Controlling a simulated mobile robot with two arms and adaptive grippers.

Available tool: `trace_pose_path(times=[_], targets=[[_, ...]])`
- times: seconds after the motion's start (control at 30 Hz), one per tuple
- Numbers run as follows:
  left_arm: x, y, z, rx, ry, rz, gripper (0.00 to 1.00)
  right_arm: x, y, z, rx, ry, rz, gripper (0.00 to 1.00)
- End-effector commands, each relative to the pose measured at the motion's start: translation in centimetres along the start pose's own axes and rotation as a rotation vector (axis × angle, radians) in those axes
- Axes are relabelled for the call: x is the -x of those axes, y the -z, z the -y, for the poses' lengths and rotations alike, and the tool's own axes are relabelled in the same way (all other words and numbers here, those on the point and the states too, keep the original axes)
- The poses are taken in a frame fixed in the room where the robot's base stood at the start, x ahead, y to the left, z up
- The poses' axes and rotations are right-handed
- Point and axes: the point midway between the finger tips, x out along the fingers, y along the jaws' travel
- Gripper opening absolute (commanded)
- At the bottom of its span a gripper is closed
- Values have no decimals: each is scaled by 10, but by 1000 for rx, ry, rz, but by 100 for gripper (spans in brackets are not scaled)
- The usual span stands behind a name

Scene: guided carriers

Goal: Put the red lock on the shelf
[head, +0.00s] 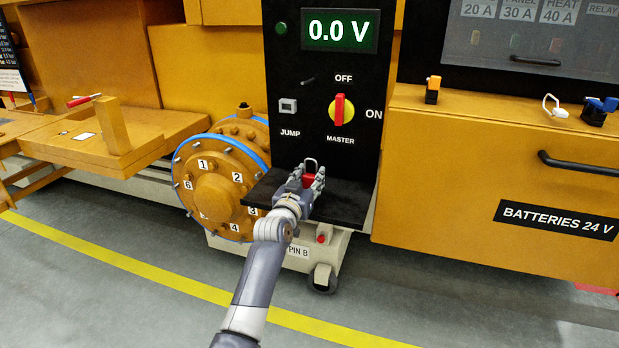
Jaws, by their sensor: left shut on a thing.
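The red lock (309,181) has a grey shackle that points up. It is between the fingers of my left gripper (311,180), which is shut on it. Gripper and lock are over the black shelf (347,205) at the foot of the black panel. The fingers hide part of the lock's body, and I cannot tell whether its underside touches the shelf. My left arm comes up from the bottom of the view and covers the shelf's front left part. My right gripper is not in view.
The black panel (284,72) stands behind the shelf with a red master switch (340,110) and a 0.0 V display. A numbered wheel hub (214,190) is close on the left. The shelf's right part is bare. A yellow battery box (460,170) stands at right.

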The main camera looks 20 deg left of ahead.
Motion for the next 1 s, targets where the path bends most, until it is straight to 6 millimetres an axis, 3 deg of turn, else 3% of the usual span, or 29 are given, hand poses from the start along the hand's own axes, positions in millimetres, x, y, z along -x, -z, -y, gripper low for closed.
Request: trace_pose_path(times=[0.27, 0.3, 0.4, 0.77, 1.0], targets=[[0, -6, 0, 0, 0, 0, 11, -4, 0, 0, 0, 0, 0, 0], [0, -6, 0, 0, 0, 1, 39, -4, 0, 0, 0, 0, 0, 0], [0, -6, 0, 0, 0, 1, 60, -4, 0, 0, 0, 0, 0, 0], [1, -6, 0, 0, 0, 1, 60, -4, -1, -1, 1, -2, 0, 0], [17, -7, 0, 0, 0, 1, 60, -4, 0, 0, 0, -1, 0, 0]])
